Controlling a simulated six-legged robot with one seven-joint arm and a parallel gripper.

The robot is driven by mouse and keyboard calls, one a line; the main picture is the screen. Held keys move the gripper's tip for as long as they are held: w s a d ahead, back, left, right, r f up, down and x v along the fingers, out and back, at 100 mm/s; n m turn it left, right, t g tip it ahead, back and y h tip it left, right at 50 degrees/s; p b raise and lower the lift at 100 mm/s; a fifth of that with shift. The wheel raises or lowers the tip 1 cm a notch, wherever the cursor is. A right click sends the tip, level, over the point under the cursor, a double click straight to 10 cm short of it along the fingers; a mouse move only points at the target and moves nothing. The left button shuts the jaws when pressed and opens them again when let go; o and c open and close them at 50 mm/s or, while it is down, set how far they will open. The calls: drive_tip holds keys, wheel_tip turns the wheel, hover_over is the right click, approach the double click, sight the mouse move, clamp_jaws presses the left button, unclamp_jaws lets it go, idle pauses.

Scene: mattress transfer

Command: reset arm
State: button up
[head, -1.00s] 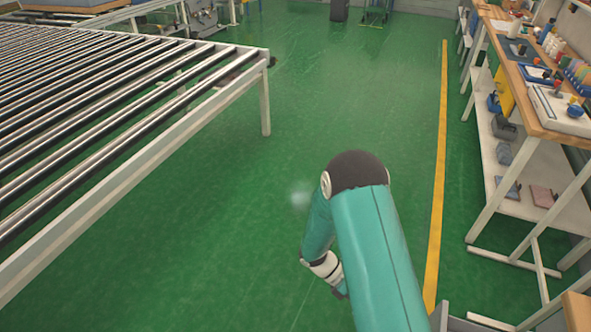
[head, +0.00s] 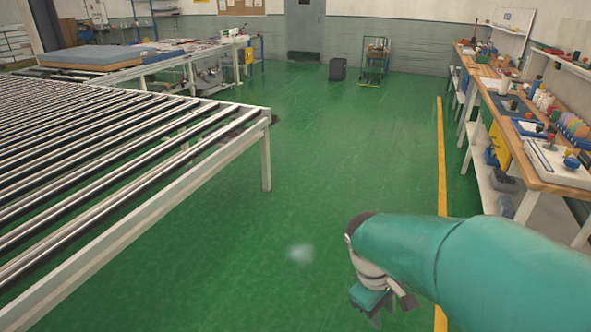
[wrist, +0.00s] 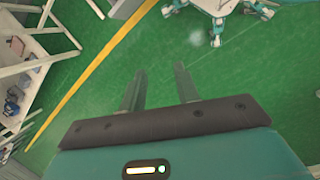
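My gripper shows in the wrist view (wrist: 158,88) with its two fingers parallel and well apart. Nothing is between them, only green floor beyond. In the head view my teal arm comes in from the lower right, and the gripper end (head: 370,300) points down over the floor. The fingertips are hard to make out there. My own white and teal legs show at the top of the wrist view.
A roller conveyor table (head: 120,190) fills the left. A workbench (head: 535,170) with tools and bottles stands right, beyond a yellow floor line (head: 441,160). A blue-grey mattress (head: 95,57) lies on a table at the back left. Open green floor (head: 310,170) lies between.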

drive_tip(key=s+a+r+m+t+y, duration=0.2)
drive_tip(key=s+r+m+t, duration=0.4)
drive_tip(key=r, duration=0.6)
drive_tip(key=shift+s+m+y, duration=0.5)
drive_tip(key=shift+s+m, duration=0.4)
drive_tip(key=shift+s, duration=0.05)
drive_tip(key=shift+d, duration=0.15)
